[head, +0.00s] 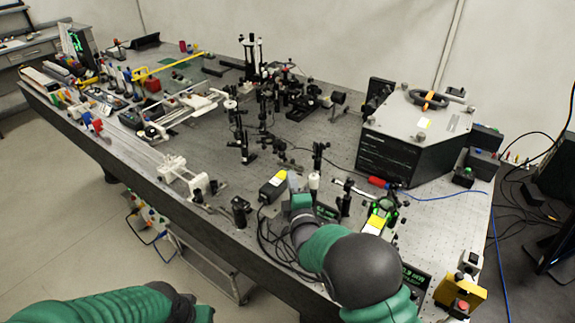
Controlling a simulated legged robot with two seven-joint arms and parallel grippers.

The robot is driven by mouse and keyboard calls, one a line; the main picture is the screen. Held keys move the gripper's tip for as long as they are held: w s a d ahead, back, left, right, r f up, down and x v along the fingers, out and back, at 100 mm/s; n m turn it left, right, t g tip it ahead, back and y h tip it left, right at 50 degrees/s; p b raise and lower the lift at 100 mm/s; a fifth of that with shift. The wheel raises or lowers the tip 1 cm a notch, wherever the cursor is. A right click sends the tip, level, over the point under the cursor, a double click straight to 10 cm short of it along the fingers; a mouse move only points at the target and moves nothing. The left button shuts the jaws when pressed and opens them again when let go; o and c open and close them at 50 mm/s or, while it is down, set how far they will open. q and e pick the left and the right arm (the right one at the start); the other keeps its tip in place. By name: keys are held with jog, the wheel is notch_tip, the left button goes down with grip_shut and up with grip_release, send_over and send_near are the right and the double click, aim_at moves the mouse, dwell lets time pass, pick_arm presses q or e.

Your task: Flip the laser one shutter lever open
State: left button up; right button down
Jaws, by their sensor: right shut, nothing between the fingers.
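My right gripper (297,184) is over the front part of the optical bench, reaching in from the lower right. It is shut and empty, with its tips close to the right side of a small dark box with a yellow label (273,187), likely a laser. I cannot tell whether they touch. A second dark unit with a yellow label and green light (378,219) is right of my right wrist. I cannot make out a shutter lever or which unit is laser one. My left arm lies along the bottom left edge; its gripper is at or beyond the frame's bottom edge, its fingers not visible.
The bench (225,215) carries several posts and optics mounts. A large grey spectrometer housing (410,140) stands at the back right. A yellow box with a red button (461,294) is at the front right corner. Black cables (268,240) loop beside my right wrist.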

jog(key=w, duration=0.2)
jog(key=w+a, duration=0.1)
jog(key=w, duration=0.2)
jog(key=shift+r+p, duration=0.15)
jog(key=shift+p, duration=0.2)
jog(key=shift+w+a, duration=0.35)
jog(key=shift+w, duration=0.15)
jog(key=shift+d, duration=0.15)
